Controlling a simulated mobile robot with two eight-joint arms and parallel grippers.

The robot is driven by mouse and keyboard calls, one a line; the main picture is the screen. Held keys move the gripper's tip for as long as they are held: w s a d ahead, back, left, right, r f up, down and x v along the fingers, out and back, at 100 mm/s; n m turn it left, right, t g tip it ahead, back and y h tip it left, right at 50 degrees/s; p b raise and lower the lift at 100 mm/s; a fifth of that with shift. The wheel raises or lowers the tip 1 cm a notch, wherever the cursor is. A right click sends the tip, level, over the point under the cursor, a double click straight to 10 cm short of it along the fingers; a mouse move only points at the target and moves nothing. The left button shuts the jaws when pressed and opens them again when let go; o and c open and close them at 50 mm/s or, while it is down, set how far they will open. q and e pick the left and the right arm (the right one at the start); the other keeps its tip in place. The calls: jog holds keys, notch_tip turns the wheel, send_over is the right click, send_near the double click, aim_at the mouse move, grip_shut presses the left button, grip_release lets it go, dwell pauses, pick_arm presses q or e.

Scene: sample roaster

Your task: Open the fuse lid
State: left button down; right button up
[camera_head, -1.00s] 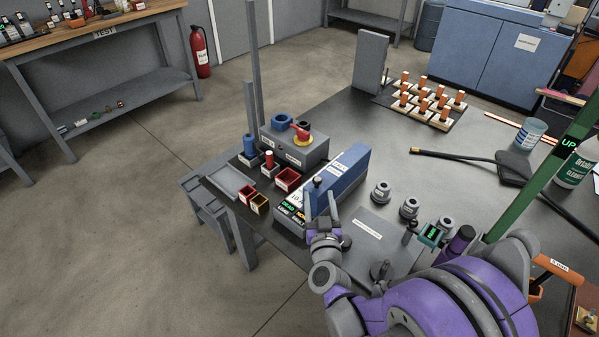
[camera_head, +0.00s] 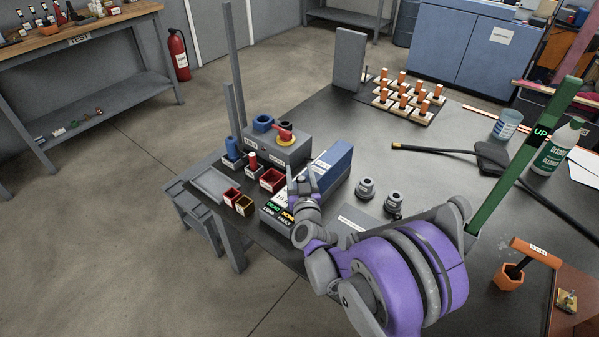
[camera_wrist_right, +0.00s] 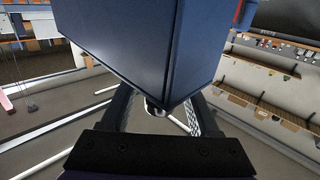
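A long blue lid (camera_head: 335,160) sits on the fuse unit, and it looks closed. The unit's front has a dark panel (camera_head: 277,213) with green and orange lettering. My right gripper (camera_head: 300,181) is at the near end of the lid and hides part of it. In the right wrist view the blue lid (camera_wrist_right: 135,45) fills the upper middle. A small round knob (camera_wrist_right: 154,107) shows under its lower corner, between my right fingers, which stand apart. I see no clear contact with the knob. My left gripper is in neither view.
A grey box with a red rotary handle (camera_head: 284,135) stands behind the unit. Two grey knobbed weights (camera_head: 366,188) stand to the right. A green post (camera_head: 525,160) rises at right.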

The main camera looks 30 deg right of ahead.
grip_shut()
dwell(1.2)
